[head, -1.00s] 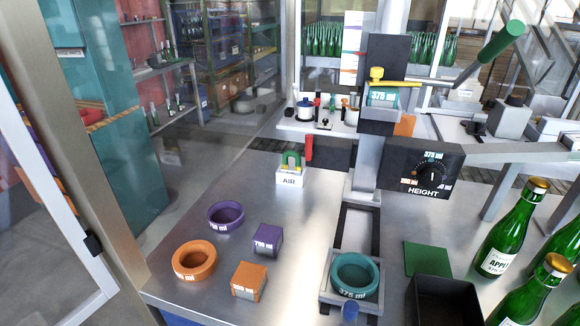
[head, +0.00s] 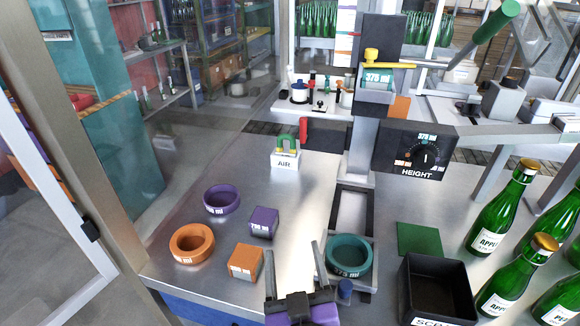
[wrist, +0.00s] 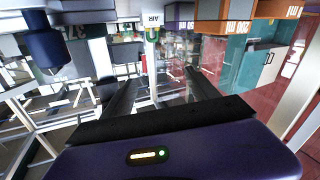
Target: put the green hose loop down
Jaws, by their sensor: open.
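The green hose loop (head: 287,142) stands as an upright arch on the white AIR block (head: 285,160), toward the back of the steel bench. It also shows, inverted, in the wrist view (wrist: 153,34), beside the AIR block (wrist: 152,19). My gripper (head: 296,252) is at the front of the bench, well short of the loop and apart from it. Its two fingers are spread with nothing between them; they also show in the wrist view (wrist: 157,75). Whether the loop's ends are fully seated on the block is too small to tell.
An orange ring (head: 191,243), purple ring (head: 221,199), orange block (head: 246,261) and purple block (head: 264,221) lie to the left. A teal ring (head: 348,255), a black bin (head: 436,290) and green bottles (head: 504,214) stand to the right. Bare bench lies before the AIR block.

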